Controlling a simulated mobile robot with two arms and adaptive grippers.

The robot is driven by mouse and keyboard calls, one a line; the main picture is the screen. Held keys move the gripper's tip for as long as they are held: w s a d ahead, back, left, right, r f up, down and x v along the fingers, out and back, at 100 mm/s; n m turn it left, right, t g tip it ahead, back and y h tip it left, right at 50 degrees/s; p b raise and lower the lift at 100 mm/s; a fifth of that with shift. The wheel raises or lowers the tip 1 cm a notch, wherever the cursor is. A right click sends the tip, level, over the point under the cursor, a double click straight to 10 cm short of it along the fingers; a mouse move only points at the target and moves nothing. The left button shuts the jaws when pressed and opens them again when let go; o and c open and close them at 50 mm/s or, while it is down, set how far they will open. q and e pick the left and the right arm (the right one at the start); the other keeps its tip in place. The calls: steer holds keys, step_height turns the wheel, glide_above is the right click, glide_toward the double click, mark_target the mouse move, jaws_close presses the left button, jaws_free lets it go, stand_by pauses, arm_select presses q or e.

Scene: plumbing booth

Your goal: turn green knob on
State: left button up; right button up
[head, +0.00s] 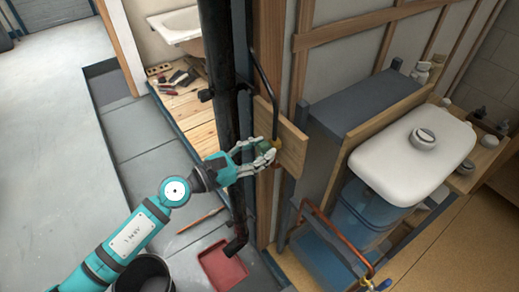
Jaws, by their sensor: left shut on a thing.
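My left gripper (262,158) reaches in from the lower left, past the black vertical pipe. It is shut on a small knob on the wooden board (294,142) fixed to the post. The fingers hide most of the knob; a little yellow-green shows at the fingertips. A thin black pipe (274,92) runs down to this spot from above. My right gripper is not in view.
A thick black pipe (219,60) stands just left of the post. A copper pipe (338,240) with a blue handle is at lower right. A red tray (222,268) and black bucket (143,274) are on the floor.

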arm_select(q)
steer(key=shift+n, duration=0.3)
steer(key=n+p, duration=0.1)
steer(key=n, duration=0.2)
steer(key=shift+r+p, duration=0.1)
steer(key=shift+p, duration=0.3)
steer(key=n+p, duration=0.2)
steer(key=n, duration=0.3)
steer(key=n+p, duration=0.2)
steer(key=n, duration=0.3)
steer(key=shift+w, duration=0.1)
steer(key=n+p, duration=0.2)
steer(key=n, duration=0.2)
steer(key=shift+f+n, duration=0.2)
steer(key=shift+n, duration=0.2)
steer(key=o, duration=1.1)
steer(key=shift+o, duration=0.2)
steer(key=shift+a, duration=0.1)
